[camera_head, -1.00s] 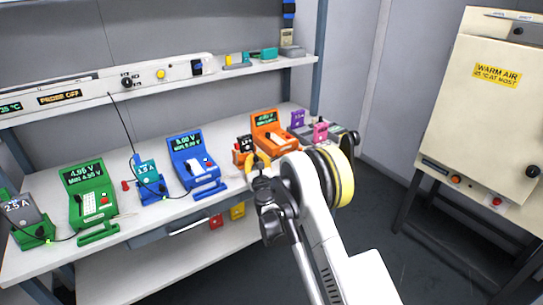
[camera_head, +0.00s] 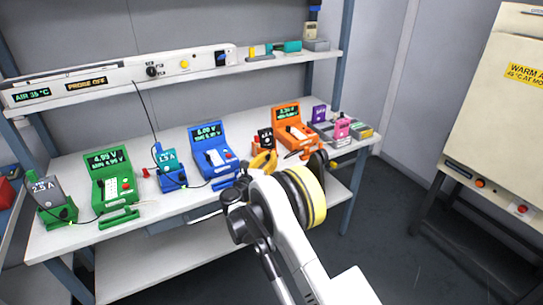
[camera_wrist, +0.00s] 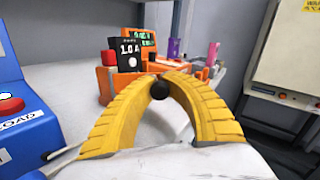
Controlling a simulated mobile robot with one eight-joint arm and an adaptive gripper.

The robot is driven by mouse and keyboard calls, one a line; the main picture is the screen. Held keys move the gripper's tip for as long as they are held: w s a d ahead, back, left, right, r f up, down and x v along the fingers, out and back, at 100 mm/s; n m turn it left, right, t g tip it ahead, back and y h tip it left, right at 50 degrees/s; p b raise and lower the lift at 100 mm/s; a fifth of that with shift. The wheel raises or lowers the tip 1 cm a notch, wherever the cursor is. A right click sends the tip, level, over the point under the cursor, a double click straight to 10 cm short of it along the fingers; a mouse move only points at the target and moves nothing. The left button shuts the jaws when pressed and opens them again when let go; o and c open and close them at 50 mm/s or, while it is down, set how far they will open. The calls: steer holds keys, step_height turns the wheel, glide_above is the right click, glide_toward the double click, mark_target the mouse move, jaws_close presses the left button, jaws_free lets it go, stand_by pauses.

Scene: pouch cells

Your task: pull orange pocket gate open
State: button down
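The orange tester (camera_head: 295,132) stands at the right part of the bench, with a lit screen. Its pocket, at the left side, holds a black cell (camera_head: 265,138); the cell also shows in the wrist view (camera_wrist: 129,58). My gripper (camera_head: 264,158) is in front of this pocket. In the wrist view its yellow fingers (camera_wrist: 160,82) arch together around a small round black knob (camera_wrist: 159,90), which appears pinched between them. An orange part (camera_wrist: 168,67) shows just beyond the fingertips. The gate itself is mostly hidden behind the fingers, so I cannot tell how far it stands open.
A blue tester (camera_head: 214,150) stands close on the left, and a green tester (camera_head: 112,178) farther left. Purple (camera_head: 318,114) and pink (camera_head: 342,128) cells stand to the right. A cream warm-air cabinet (camera_head: 497,130) stands at far right. The floor between is clear.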

steer(key=shift+s+d+f+m+h, duration=0.2)
steer(key=shift+s+m+h, duration=0.1)
steer(key=shift+h, duration=0.1)
steer(key=c, duration=1.3)
jaws_free()
steer(key=shift+r, duration=0.1)
steer(key=shift+o, duration=0.2)
steer(key=shift+w, duration=0.1)
steer(key=shift+a, duration=0.1)
steer(key=shift+s+a, duration=0.2)
steer(key=shift+s, duration=0.05)
steer(key=r+v, duration=0.1)
steer(key=v, duration=1)
steer(key=shift+s+f, duration=0.2)
steer(key=shift+f, duration=0.1)
steer(key=shift+a, duration=0.1)
